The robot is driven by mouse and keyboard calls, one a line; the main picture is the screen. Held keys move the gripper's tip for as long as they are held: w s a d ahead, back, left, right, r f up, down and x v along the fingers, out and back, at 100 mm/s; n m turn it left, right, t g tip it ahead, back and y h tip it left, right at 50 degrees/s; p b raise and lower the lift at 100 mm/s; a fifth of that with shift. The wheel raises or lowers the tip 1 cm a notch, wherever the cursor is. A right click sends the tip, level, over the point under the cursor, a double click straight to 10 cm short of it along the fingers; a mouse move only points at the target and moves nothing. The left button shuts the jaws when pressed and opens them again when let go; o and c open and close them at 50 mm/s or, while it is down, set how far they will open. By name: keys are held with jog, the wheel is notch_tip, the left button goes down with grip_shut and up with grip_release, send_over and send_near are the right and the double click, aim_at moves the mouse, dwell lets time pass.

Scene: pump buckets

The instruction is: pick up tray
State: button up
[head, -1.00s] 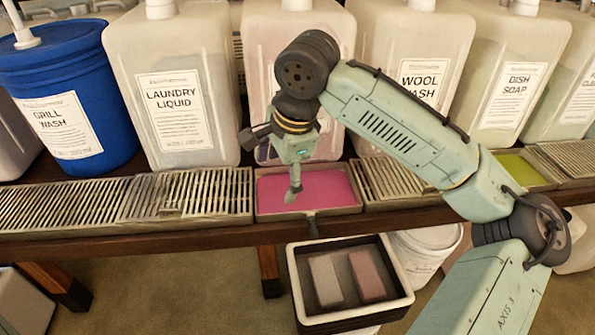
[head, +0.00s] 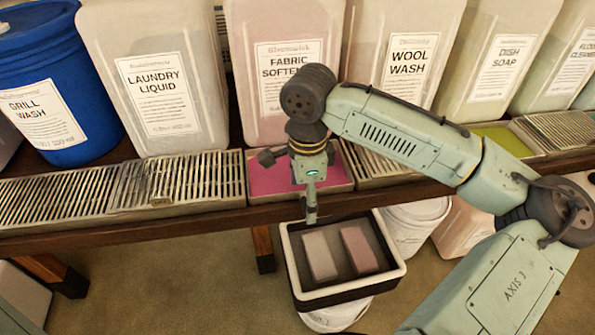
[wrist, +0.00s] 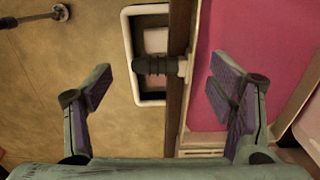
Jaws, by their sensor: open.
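A grey drip tray (head: 275,195) holding pink liquid sits in the shelf row in front of the fabric softener jug. Its dark ribbed front handle (wrist: 155,65) sticks out past the wooden edge in the wrist view; in the head view my gripper hides it. My gripper (head: 311,216) points down just in front of the tray's front edge. In the wrist view my gripper (wrist: 160,82) is open and empty, one finger on each side of the handle, not touching it. The right finger overlaps the pink tray in that view.
A white-rimmed bin (head: 395,272) with a pale and a pink block stands below the tray, on a white bucket (head: 335,314). Slatted grates (head: 180,180) flank the tray. Large jugs (head: 160,85) and a blue bucket (head: 60,80) stand behind.

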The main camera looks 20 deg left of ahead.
jog(key=shift+f, duration=0.85)
jog(key=shift+c, duration=0.2)
jog(key=shift+w, duration=0.1)
jog(key=c, duration=1.3)
